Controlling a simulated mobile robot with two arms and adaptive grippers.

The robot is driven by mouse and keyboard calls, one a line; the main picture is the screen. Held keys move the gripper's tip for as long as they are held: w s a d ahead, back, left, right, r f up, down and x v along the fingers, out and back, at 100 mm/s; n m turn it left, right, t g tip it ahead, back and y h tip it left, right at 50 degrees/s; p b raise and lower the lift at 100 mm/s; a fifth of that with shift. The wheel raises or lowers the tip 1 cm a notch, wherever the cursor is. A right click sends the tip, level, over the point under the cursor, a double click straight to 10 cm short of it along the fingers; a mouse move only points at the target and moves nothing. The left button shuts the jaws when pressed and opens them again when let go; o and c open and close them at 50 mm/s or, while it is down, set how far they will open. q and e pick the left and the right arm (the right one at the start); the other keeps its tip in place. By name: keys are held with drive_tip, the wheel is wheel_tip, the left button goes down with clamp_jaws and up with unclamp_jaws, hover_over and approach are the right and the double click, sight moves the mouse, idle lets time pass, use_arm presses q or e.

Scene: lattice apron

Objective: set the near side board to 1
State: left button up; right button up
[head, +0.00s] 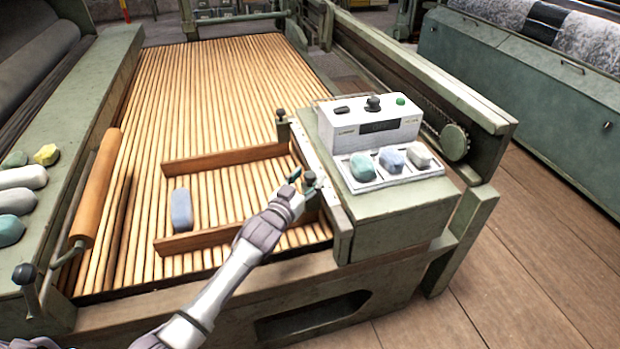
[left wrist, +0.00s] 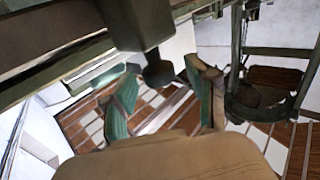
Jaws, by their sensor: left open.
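The near side board (head: 205,239) is a low brown wooden bar lying across the slatted lattice. My arm hides part of its right portion. A dark round knob (head: 309,178) stands near its right end, by a pale strip (head: 328,186) whose marks I cannot read. My left gripper (head: 298,178) is open at this knob. In the left wrist view, a dark knob (left wrist: 158,74) under a green-grey block shows between the open green-padded fingers of the gripper (left wrist: 162,95). I cannot tell whether they touch it. My right gripper is not in view.
The far side board (head: 225,158) has its own knob (head: 281,114). A blue-grey block (head: 182,209) lies between the boards. A white control box (head: 368,122) and a tray (head: 372,184) of several pale lumps stand right of the gripper. A wooden roller (head: 97,188) is at left.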

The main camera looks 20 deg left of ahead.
use_arm(q)
drive_tip(key=shift+w+d, duration=0.2)
drive_tip(key=shift+w, duration=0.6)
clamp_jaws()
